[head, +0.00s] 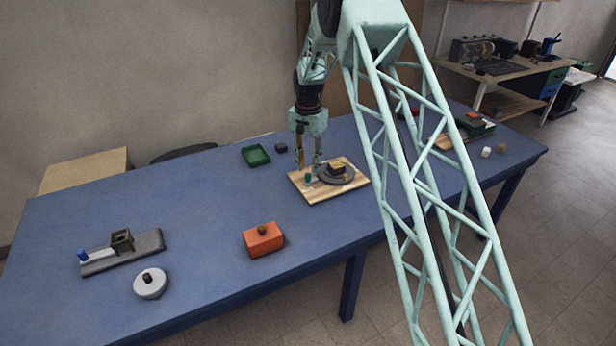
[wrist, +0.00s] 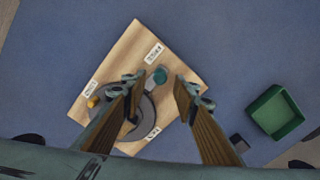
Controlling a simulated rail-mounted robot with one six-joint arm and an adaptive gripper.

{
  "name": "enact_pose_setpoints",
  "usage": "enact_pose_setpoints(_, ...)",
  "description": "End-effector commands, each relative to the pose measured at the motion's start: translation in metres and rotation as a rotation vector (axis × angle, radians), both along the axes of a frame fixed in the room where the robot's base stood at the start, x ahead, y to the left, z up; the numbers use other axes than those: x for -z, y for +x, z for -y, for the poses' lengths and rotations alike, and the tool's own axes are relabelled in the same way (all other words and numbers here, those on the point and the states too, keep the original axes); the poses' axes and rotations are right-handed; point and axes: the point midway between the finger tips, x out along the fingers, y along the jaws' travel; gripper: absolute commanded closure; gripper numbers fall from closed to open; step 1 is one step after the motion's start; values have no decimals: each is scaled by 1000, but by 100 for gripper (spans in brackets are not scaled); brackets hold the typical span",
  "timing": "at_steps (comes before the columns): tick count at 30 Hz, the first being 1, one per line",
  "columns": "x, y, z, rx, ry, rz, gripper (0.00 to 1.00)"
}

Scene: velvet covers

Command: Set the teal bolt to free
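The teal bolt (head: 308,178) is a small upright knob near the left side of a wooden board (head: 318,194) on the blue table. In the wrist view the bolt's round top (wrist: 160,75) lies near the edge of a grey disc (wrist: 150,110). White labels sit on the board, too small to read surely. My gripper (head: 309,168) is over the board by the bolt. In the wrist view my gripper (wrist: 159,84) is open, with one finger on each side of the bolt and gaps between. I cannot tell how low the fingertips are relative to it.
A green tray (head: 256,156) and dark block (head: 281,147) are behind left. An orange box (head: 263,239), grey lidded pot (head: 150,284) and grey slide fixture (head: 124,252) stand left.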

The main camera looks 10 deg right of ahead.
Motion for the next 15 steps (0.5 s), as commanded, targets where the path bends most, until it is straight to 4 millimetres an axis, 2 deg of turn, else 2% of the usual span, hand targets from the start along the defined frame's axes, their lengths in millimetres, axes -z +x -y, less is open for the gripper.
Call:
enact_pose_setpoints(6,27,0,0,0,0,-1,73)
enact_pose_setpoints(15,42,0,0,0,0,0,73)
